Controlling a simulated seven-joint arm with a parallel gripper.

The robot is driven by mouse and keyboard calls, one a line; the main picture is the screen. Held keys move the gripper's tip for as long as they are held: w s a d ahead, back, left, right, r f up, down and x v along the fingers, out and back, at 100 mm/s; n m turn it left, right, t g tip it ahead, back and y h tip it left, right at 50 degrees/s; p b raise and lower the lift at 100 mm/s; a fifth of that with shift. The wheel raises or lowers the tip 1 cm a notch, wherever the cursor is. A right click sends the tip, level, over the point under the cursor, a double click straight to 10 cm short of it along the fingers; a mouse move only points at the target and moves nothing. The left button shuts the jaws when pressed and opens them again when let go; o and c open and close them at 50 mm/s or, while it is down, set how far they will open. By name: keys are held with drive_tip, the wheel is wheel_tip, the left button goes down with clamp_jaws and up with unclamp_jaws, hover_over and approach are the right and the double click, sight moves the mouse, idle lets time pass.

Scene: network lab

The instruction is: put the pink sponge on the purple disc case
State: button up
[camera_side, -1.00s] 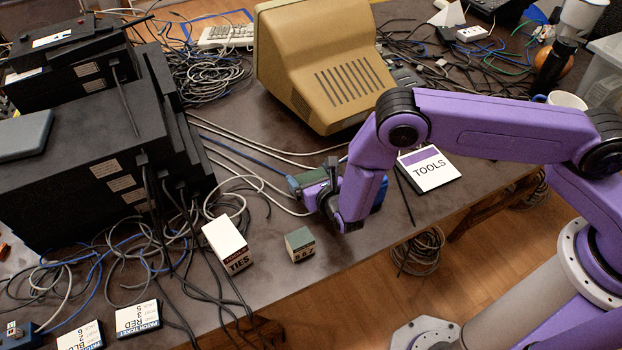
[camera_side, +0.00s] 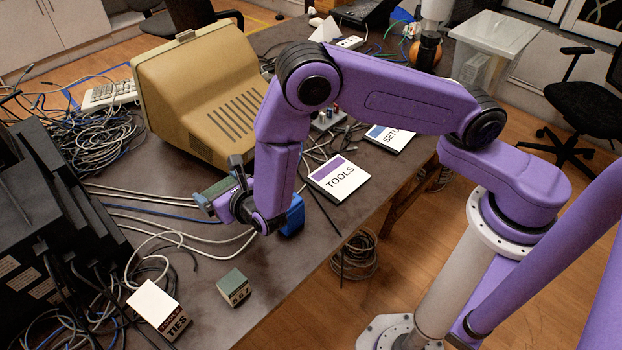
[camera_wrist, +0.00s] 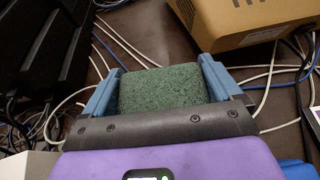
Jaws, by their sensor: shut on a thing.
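My gripper (camera_side: 220,186) is above the dark table, left of the purple-striped disc case. In the wrist view, my gripper (camera_wrist: 158,92) has its two blue fingers shut on a block with a rough green face (camera_wrist: 162,86). I take it for the sponge; no pink shows on it from here. The purple disc case (camera_side: 337,178), white with a purple band and the word TOOLS, lies flat on the table near its right edge. Nothing lies on it. My arm passes between it and the gripper in the side view.
A second case (camera_side: 389,137) with a blue band lies behind the purple one, partly hidden by my arm. A beige monitor (camera_side: 200,90) stands behind the gripper. A small green-topped box (camera_side: 234,287) and a TIES box (camera_side: 155,305) stand in front. Cables (camera_side: 150,235) lie to the left.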

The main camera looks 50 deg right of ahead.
wheel_tip(320, 180, up, 8)
drive_tip(key=shift+r, duration=0.15)
drive_tip(key=shift+s+d+r, duration=0.1)
drive_tip(key=shift+s+d, duration=0.1)
drive_tip(key=shift+d, duration=0.1)
drive_tip(key=s+d+m+g+h, duration=0.4)
drive_tip(key=s+d+m+h, duration=0.25)
drive_tip(key=s+d, duration=0.65)
drive_tip(key=s+d+m+g+h, duration=0.4)
drive_tip(key=s+d+m+h, duration=0.4)
drive_tip(key=d, duration=0.8)
drive_tip(key=n+y, duration=0.1)
drive_tip(key=y, duration=0.1)
hover_over(339, 175)
drive_tip(key=s, duration=0.1)
drive_tip(key=shift+g, duration=0.3)
wheel_tip(339, 175, down, 14)
drive_tip(key=shift+r, duration=0.2)
drive_tip(key=shift+w+f, duration=0.55)
drive_tip(key=shift+f, duration=0.1)
drive_tip(key=shift+f+n, duration=0.25)
drive_tip(key=shift+f, duration=1.25)
